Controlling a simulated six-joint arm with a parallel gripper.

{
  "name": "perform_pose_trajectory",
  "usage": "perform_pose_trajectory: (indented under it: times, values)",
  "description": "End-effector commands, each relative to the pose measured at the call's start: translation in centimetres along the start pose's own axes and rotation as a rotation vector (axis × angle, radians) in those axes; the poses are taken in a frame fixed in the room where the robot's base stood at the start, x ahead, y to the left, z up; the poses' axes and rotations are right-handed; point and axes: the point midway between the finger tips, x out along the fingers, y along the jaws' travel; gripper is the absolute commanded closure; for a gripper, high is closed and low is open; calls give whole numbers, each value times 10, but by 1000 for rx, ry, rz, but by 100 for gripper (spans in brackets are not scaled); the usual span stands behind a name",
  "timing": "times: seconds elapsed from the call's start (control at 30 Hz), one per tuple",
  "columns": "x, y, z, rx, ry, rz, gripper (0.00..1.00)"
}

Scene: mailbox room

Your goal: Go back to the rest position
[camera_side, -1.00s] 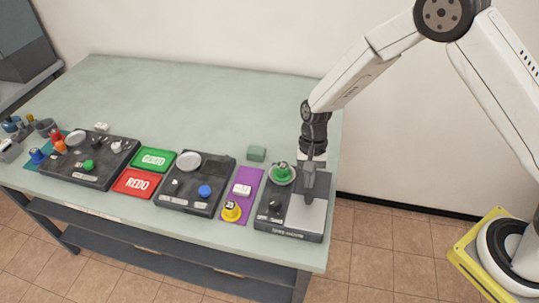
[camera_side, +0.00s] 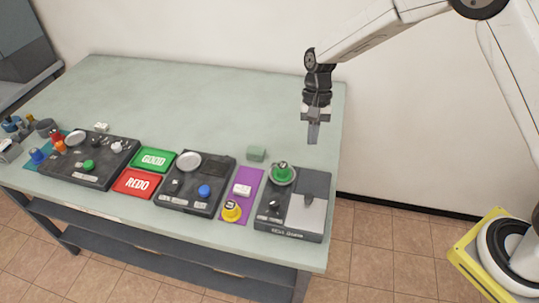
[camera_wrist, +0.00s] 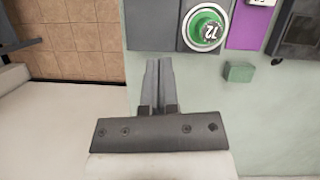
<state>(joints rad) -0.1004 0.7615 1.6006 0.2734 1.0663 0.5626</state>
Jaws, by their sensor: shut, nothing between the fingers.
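My gripper (camera_side: 313,133) is shut and empty. It hangs pointing down above the right part of the table, clear of the dark station at the table's right end (camera_side: 318,222). In the wrist view my gripper (camera_wrist: 158,64) shows its two fingers together with nothing between them. My arm reaches in from the upper right.
The right station carries a green knob piece (camera_side: 283,172) on a round dish. A green block (camera_side: 257,154), a purple mat (camera_side: 233,213) with a yellow piece (camera_side: 231,211), a middle station (camera_side: 222,201), and GOOD (camera_side: 154,159) and REDO (camera_side: 137,183) trays lie left. The table's back is clear.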

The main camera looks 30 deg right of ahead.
Motion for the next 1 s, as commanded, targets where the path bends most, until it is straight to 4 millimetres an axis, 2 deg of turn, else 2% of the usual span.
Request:
perform_pose_trajectory:
  times: [0.27, 0.47, 0.67, 1.0]
  values:
    - [-2, 2, 1, -7, 7, -1, 100]
    - [-9, 16, 6, -52, 56, -7, 100]
    - [-20, 44, 19, -150, 154, -15, 100]
    - [-30, 104, 51, -366, 350, -3, 100]
